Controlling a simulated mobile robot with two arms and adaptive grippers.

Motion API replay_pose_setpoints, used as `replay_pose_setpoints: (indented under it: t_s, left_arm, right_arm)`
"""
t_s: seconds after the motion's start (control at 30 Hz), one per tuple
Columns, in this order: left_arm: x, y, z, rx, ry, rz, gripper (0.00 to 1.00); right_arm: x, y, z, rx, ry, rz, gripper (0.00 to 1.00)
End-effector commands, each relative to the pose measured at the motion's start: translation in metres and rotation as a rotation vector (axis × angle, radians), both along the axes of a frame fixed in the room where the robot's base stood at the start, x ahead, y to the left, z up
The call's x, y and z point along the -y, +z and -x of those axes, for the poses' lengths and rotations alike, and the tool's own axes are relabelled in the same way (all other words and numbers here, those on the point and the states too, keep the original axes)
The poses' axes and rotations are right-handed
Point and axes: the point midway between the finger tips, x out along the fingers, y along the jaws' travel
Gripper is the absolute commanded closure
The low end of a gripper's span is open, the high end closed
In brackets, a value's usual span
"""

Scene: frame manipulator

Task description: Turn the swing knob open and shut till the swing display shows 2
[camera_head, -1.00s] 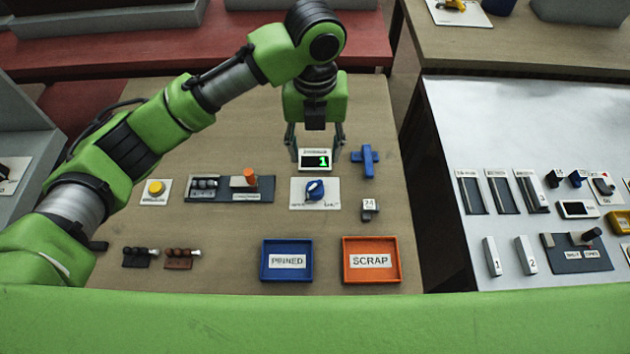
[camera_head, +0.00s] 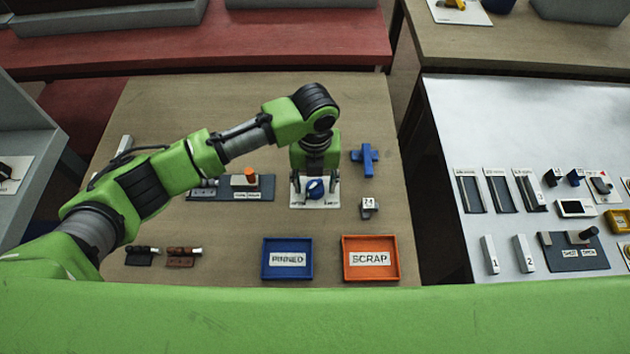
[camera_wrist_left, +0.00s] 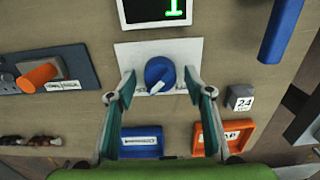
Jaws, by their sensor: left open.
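The blue swing knob (camera_head: 315,188) sits on a white plate (camera_head: 299,202) on the wooden table. It also shows in the left wrist view (camera_wrist_left: 160,73), with a pale pointer bar slanting up to the right. My left gripper (camera_head: 315,200) is over the plate, its fingers spread to either side of the knob. In the left wrist view the gripper (camera_wrist_left: 160,88) is open and empty, and I see no contact with the knob. The swing display (camera_wrist_left: 155,10) shows a green 1 in the left wrist view, its top cut off; my arm hides it in the head view. My right gripper is not in view.
A blue cross-shaped piece (camera_head: 364,160) and a small block marked 24 (camera_head: 369,208) lie right of the knob. A grey fixture with an orange peg (camera_head: 250,174) is to the left. The blue PINNED tray (camera_head: 287,274) and orange SCRAP tray (camera_head: 370,274) stand nearer me.

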Motion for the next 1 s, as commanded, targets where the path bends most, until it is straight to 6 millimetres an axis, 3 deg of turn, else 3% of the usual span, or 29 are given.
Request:
replay_pose_setpoints:
  t_s: [0.3,0.33,0.47,0.5,1.0]
  left_arm:
    - [0.000,-0.004,0.000,0.000,0.000,0.000,0.53]
    - [0.000,-0.004,0.000,0.000,0.000,0.000,0.55]
    - [0.000,-0.004,0.000,0.000,0.000,0.000,0.89]
    - [0.000,-0.004,0.000,0.000,0.000,0.000,0.91]
    - [0.000,0.000,0.000,0.000,0.108,0.000,0.91]
  right_arm:
    - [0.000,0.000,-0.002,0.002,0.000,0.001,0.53]
    - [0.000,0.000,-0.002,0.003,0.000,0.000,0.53]
    - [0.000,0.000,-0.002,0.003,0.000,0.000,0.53]
    - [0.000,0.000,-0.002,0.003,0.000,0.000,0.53]
    - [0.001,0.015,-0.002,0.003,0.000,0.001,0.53]
